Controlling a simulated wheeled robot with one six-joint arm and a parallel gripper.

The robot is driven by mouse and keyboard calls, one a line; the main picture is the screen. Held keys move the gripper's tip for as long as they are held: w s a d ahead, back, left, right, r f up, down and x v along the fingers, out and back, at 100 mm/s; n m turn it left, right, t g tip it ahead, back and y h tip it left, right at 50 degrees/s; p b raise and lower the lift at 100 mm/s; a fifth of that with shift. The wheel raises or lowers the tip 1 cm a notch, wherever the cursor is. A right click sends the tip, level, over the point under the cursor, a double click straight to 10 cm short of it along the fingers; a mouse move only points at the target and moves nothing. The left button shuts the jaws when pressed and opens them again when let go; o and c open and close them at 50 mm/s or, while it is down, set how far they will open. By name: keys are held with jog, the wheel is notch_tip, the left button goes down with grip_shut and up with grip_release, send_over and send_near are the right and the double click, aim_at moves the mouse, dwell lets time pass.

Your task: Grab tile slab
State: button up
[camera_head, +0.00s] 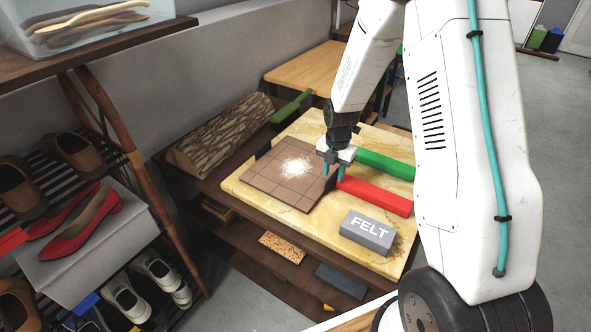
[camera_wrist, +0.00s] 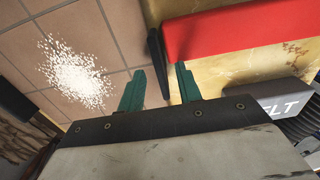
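The tile slab (camera_head: 268,187) is a flat brown square with grid lines and a patch of white powder. It lies on a yellowish worktop, with a black upright piece at its left edge and another (camera_wrist: 158,60) at its right edge. It fills the upper left of the wrist view (camera_wrist: 110,35). My gripper (camera_head: 333,172) is over the slab's right edge, pointing down. Its two teal fingers (camera_wrist: 160,86) are apart, one on each side of the right black piece in the picture. I see gaps between them and it; the fingertips' height is unclear.
A red bar (camera_head: 375,196) and a green bar (camera_head: 387,165) lie right of the slab. A grey FELT block (camera_head: 367,232) sits at the worktop's (camera_head: 315,236) front right. A log (camera_head: 222,135) lies behind left. A shoe rack (camera_head: 95,215) stands at left.

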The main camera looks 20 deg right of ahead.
jog(key=shift+f, duration=0.35)
grip_shut()
jog(key=shift+r, duration=0.1)
dwell(1.1)
